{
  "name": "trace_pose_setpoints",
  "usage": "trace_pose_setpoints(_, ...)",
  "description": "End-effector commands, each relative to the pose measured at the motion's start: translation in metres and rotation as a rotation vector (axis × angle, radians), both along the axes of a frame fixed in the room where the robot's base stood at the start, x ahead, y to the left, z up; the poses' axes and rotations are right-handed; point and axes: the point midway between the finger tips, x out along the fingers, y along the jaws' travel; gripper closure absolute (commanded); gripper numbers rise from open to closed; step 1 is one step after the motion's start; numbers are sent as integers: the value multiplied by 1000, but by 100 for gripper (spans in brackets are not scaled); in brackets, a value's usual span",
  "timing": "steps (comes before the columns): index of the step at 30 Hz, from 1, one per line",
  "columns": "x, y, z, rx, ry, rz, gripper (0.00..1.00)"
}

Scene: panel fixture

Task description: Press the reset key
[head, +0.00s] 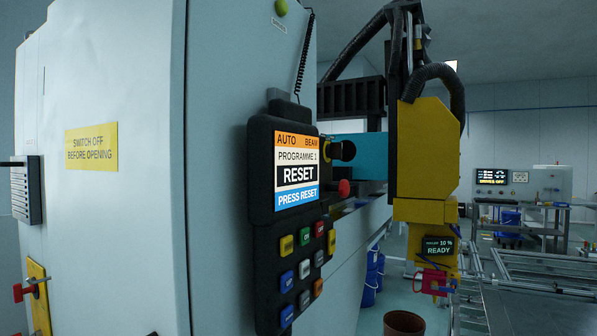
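A dark hand-held control panel (261,210) hangs upright on the side of a pale cabinet. Its screen (297,172) reads AUTO, BEAM, PROGRAMME 1, RESET and, on a blue bar, PRESS RESET. Below the screen are several coloured keys, among them a yellow key (286,245), a green key (305,237), a red key (319,229) and a blue key (286,281). Another blue key (286,316) sits at the lower left. The key labels are too small to read, so I cannot tell which is the reset key. My gripper is not in view.
The pale cabinet (100,220) fills the left side. A red mushroom button (343,188) and a black knob (341,150) stick out at the panel's right edge. A yellow machine head (428,150) hangs at right, its small display reading READY. A brown bucket (404,323) stands below.

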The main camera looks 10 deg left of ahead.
Motion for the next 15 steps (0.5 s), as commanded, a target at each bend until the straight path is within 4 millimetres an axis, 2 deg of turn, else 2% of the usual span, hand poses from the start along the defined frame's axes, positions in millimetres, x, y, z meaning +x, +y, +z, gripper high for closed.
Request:
trace_pose_setpoints(1,0,0,0,0,0,0,75)
trace_pose_setpoints(9,0,0,0,0,0,0,100)
trace_pose_setpoints(15,0,0,0,0,0,0,100)
